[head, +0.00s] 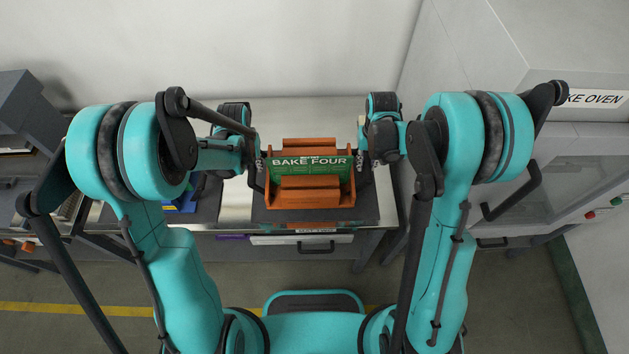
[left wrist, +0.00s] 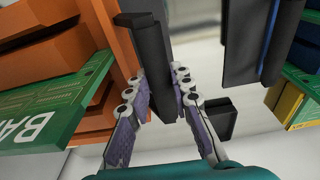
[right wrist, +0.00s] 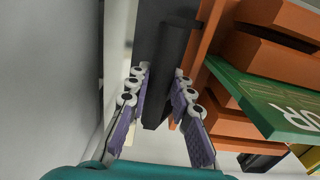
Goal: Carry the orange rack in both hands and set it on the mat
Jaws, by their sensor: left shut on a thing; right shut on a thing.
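My left gripper (head: 259,165) is shut on the rack's black left handle (left wrist: 152,45). My right gripper (head: 360,163) is shut on its black right handle (right wrist: 172,60). A dark mat (head: 368,208) lies under the rack in the head view; whether they touch I cannot tell.
A shiny metal bench top (head: 235,205) surrounds the mat. A blue item (head: 183,203) with green boards lies to the left, near my left arm. A large grey oven (head: 575,165) stands close on the right. A pale wall is behind the bench.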

